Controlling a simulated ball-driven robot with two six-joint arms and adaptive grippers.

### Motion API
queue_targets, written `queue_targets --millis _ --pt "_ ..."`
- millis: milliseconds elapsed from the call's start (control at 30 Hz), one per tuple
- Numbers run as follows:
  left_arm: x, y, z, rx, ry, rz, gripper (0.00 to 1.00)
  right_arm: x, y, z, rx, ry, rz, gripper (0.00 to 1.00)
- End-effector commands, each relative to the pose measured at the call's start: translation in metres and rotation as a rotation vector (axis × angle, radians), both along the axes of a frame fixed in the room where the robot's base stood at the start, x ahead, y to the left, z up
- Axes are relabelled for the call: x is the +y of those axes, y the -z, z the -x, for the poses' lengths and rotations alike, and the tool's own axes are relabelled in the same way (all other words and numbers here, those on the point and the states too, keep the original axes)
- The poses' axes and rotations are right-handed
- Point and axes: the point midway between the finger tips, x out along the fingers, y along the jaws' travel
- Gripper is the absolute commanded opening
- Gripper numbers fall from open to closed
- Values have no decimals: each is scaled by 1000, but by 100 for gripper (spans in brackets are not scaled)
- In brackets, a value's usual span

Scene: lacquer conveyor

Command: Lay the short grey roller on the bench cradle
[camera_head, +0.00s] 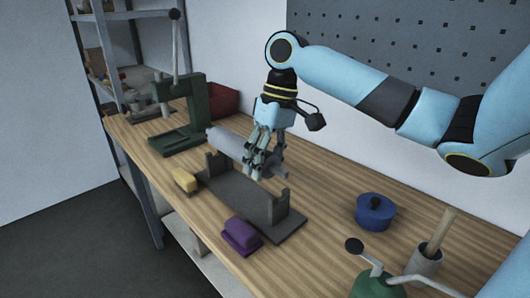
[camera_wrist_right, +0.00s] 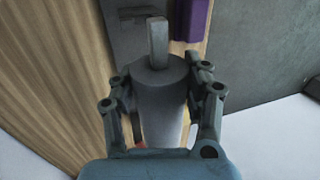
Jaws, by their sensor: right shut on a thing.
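The short grey roller (camera_head: 227,143) is held slanting in my right gripper (camera_head: 256,165), above and just behind the bench cradle. In the right wrist view the roller (camera_wrist_right: 160,95) lies between the two fingers of my right gripper (camera_wrist_right: 164,95), its thin end shaft pointing up the picture. The dark grey bench cradle (camera_head: 235,196) stands on the wooden bench, with an upright support at each end; no roller rests in it. The cradle also shows partly at the top of the right wrist view (camera_wrist_right: 124,18). My left gripper is not in view.
A green press (camera_head: 192,120) and a red bin (camera_head: 223,98) stand at the back left. A yellow block (camera_head: 185,180) and a purple block (camera_head: 241,237) lie along the cradle's front side. A blue pot (camera_head: 375,212) and a grey cup (camera_head: 424,262) are at right.

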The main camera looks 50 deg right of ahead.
Motion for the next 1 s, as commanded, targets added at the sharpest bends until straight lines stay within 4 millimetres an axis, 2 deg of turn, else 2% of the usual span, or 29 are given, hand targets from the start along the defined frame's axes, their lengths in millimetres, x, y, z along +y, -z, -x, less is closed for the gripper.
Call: queue_targets --millis 167,567,1000 --pt "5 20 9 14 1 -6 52 0 16 0 -1 -1 1 0" --pt "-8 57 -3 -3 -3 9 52 0 46 0 -1 0 0 0" --pt "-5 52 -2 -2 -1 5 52 0 56 -1 -2 1 0 0"
